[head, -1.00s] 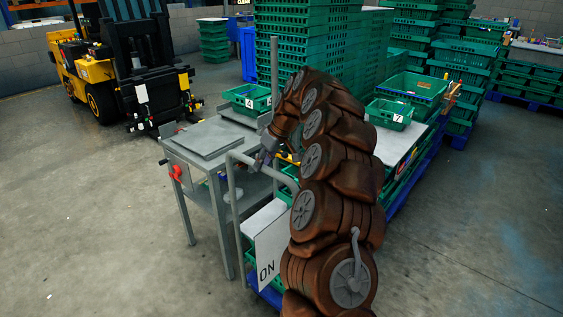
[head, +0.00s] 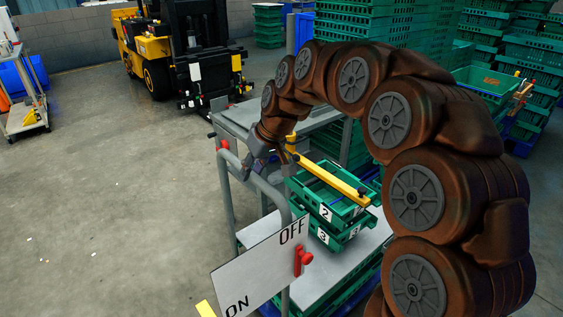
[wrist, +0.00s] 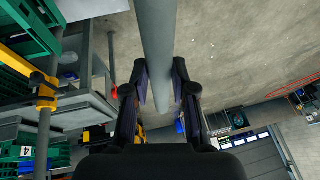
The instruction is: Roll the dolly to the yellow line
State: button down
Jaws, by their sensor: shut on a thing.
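The dolly's grey tubular handle (head: 275,200) rises left of the green crates in the head view. My gripper (head: 254,168) is at the upper part of this handle. In the wrist view the grey bar (wrist: 161,40) runs between the two dark fingers of my gripper (wrist: 164,88), which are shut on it. The dolly's lower part is largely hidden by a white ON/OFF panel and my arm. A short yellow strip (head: 206,309) shows at the bottom edge; I cannot tell whether it is the floor line.
The ON/OFF panel (head: 250,275) with a red lever is in front. A grey metal table (head: 235,117) stands behind, and a yellow forklift (head: 150,45) farther back. The floor at left is open.

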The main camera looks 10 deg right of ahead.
jog(key=s+a+b, duration=0.1)
jog(key=s+a, duration=0.5)
jog(key=a, duration=0.5)
jog(key=shift+a, duration=0.4)
jog(key=c, duration=0.9)
grip_release()
jog(key=shift+c, duration=0.2)
jog(key=shift+r, duration=0.15)
jog(key=v, duration=1.1)
jog(key=shift+r, duration=0.35)
jog(key=shift+s+d, duration=0.1)
jog(key=shift+d, duration=0.05)
